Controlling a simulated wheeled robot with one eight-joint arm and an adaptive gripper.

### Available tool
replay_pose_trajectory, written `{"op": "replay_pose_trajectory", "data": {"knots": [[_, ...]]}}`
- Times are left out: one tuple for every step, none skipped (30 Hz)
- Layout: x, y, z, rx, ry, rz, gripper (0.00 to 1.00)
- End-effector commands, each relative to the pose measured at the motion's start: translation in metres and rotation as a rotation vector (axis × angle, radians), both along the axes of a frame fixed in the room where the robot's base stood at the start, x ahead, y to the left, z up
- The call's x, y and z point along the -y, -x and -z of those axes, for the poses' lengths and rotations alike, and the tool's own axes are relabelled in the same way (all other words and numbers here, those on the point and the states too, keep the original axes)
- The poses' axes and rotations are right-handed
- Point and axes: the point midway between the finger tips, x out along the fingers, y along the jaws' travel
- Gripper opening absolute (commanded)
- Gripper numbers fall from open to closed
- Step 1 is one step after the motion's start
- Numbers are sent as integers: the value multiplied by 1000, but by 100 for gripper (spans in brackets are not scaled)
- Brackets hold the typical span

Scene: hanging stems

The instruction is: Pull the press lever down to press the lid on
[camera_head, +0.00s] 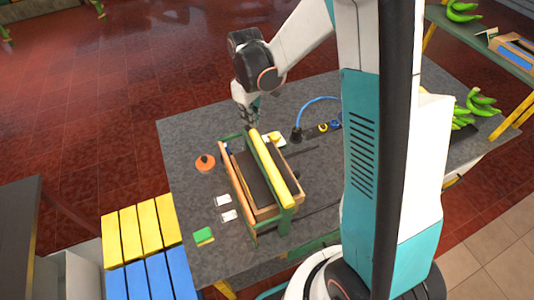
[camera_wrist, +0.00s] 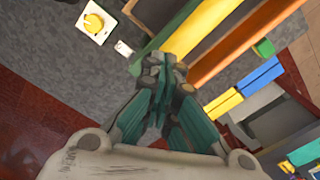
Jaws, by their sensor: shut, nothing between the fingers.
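The press has a green frame (camera_head: 287,222) and a long yellow bar (camera_head: 270,168) over its top, which looks like the lever. The yellow bar also shows in the wrist view (camera_wrist: 192,38). Below it is a wooden box (camera_head: 265,214) with a dark flat panel (camera_head: 254,178), which may be the lid; whether it is seated I cannot tell. My gripper (camera_head: 248,122) is at the far end of the press, close to the yellow bar's end. In the wrist view my gripper (camera_wrist: 165,75) is shut and empty, its tips near the bar; contact is unclear.
Yellow and blue slats (camera_head: 140,235) stand front left.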

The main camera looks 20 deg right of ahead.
Motion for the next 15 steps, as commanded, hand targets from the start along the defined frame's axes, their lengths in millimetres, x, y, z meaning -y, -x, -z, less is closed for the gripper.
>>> {"op": "replay_pose_trajectory", "data": {"knots": [[0, 0, 1, 0, 0, 0, 0], [0, 0, 2, 0, 0, 0, 0], [0, 0, 2, 0, 0, 0, 0], [0, 0, 3, 0, 0, 0, 0], [0, 0, 3, 0, 0, 0, 0], [0, 0, 4, 0, 0, 0, 0], [0, 0, 4, 0, 0, 0, 0], [0, 0, 4, 0, 0, 0, 0], [0, 0, 5, 0, 0, 0, 0], [0, 0, 5, 0, 0, 0, 0], [0, 0, 6, 0, 0, 0, 0], [0, 0, 6, 0, 0, 0, 0], [0, 0, 7, 0, 0, 0, 0], [0, 0, 7, 0, 0, 0, 0], [0, 0, 8, 0, 0, 0, 0]]}}
